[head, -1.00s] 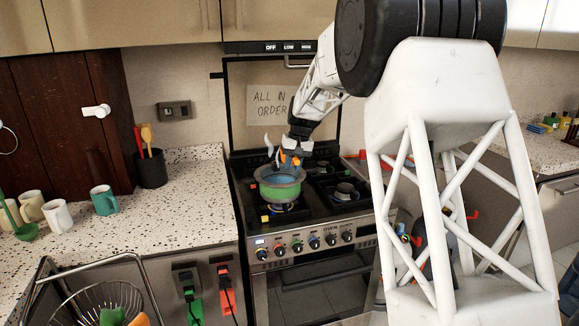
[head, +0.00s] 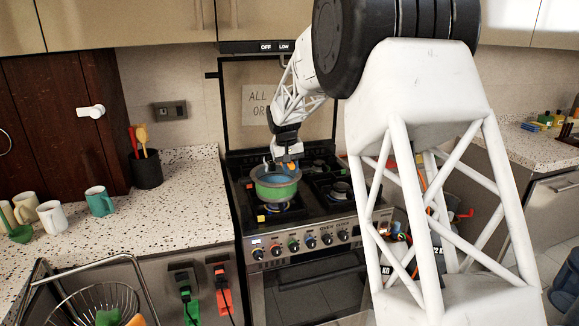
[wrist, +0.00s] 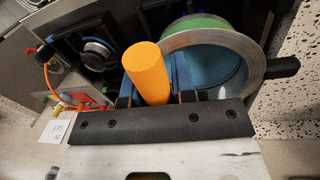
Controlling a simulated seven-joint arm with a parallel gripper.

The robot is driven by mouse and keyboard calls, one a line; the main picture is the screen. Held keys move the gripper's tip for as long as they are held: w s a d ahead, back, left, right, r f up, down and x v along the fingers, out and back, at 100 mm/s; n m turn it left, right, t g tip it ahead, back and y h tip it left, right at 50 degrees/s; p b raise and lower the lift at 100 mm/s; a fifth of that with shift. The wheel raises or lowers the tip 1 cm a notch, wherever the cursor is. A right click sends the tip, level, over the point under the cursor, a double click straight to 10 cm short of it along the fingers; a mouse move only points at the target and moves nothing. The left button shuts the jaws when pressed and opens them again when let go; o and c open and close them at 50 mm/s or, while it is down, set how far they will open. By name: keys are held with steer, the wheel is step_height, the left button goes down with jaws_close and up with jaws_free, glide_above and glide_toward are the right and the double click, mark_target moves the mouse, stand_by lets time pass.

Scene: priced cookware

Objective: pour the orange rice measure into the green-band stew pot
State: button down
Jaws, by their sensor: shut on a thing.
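The green-band stew pot (head: 276,192) stands on the front left burner of the stove, with a green outer band, a grey rim and a blue inside. It also shows in the wrist view (wrist: 252,52), at the upper right. My gripper (head: 286,164) is over the pot's far right side. In the wrist view, my gripper (wrist: 155,88) is shut on the orange rice measure (wrist: 147,66), which lies beside the pot's rim in that picture. In the head view only a small orange bit of the measure shows. What is inside the measure is hidden.
The stove (head: 318,222) has other burners behind and to the right of the pot, and blue flame shows under the pot. A teal mug (head: 100,202), white mugs and a black utensil holder (head: 147,169) stand on the left counter. A wire rack (head: 92,300) is at lower left.

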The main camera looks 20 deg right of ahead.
steer(key=shift+f+h, duration=0.2)
steer(key=shift+h, duration=0.5)
steer(key=h, duration=0.4)
steer(key=shift+r+g, duration=0.15)
steer(key=shift+g, duration=0.15)
steer(key=h, duration=0.7)
steer(key=a+f+h, duration=0.1)
steer(key=shift+w+a+f+g+h, duration=0.1)
steer(key=shift+g+h, duration=0.3)
steer(key=shift+a+r+h, duration=0.1)
steer(key=shift+a+h, duration=0.1)
steer(key=shift+h, duration=0.5)
steer(key=shift+a+r+h, duration=0.1)
steer(key=shift+a+h, duration=0.05)
steer(key=shift+h, duration=0.55)
